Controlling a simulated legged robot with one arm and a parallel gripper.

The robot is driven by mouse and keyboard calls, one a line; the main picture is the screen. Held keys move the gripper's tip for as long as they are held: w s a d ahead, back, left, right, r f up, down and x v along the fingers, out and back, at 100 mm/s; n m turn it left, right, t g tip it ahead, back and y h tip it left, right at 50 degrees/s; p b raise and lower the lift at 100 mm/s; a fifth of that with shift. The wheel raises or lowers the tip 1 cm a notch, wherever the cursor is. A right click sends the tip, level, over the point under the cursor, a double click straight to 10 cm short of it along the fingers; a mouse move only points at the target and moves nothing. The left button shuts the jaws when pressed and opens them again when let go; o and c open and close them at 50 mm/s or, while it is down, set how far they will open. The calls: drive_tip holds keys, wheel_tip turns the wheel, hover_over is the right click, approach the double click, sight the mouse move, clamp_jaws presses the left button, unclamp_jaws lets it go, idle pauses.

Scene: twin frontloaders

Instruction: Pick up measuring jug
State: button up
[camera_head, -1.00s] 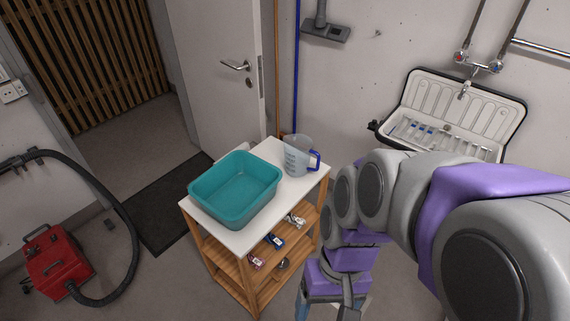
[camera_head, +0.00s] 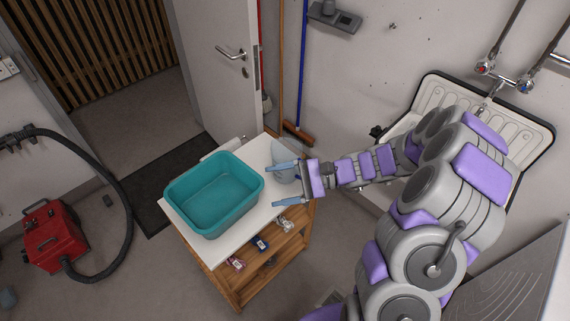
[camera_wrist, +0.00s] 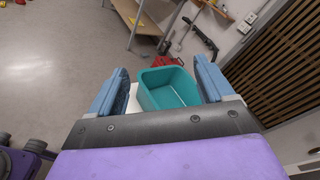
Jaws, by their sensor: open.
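The measuring jug (camera_head: 282,154) is translucent and stands on the white top of the wooden cart (camera_head: 243,225), at its right back corner. My gripper is open and comes in from the right. Its upper finger overlaps the jug in the head view and its lower finger lies toward the cart's front right edge. Whether either finger touches the jug cannot be told. The wrist view shows both blue fingers of my gripper (camera_wrist: 161,66) spread apart, with no clear sight of the jug.
A teal basin (camera_head: 214,194) fills much of the cart top left of the jug; it also shows between the fingers in the wrist view (camera_wrist: 168,90). Small items lie on the shelf below. A white sink (camera_head: 455,95) hangs on the wall. A red vacuum (camera_head: 55,238) stands left.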

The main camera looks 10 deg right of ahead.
drive_tip(key=w+d+f+m+t, duration=0.4)
drive_tip(key=w+d, duration=0.1)
drive_tip(key=d, duration=0.2)
drive_tip(key=m+t+h+p, duration=0.2)
drive_tip(key=m+t+h, duration=0.3)
drive_tip(key=m+t, duration=0.55)
approach(299, 158)
drive_tip(key=shift+g, duration=0.45)
drive_tip(key=b+x, duration=0.4)
drive_tip(key=x, duration=0.4)
drive_tip(key=shift+a+f, duration=0.1)
drive_tip(key=shift+f, duration=0.1)
drive_tip(key=shift+w+a, duration=0.1)
drive_tip(key=shift+a, duration=0.1)
drive_tip(key=shift+d, duration=0.9)
drive_tip(key=c, duration=0.5)
drive_tip(key=shift+c, duration=1)
drive_tip(key=shift+a, duration=0.75)
drive_tip(key=c, duration=0.6)
drive_tip(key=shift+d, duration=0.25)
clamp_jaws()
drive_tip(key=shift+d, duration=0.3)
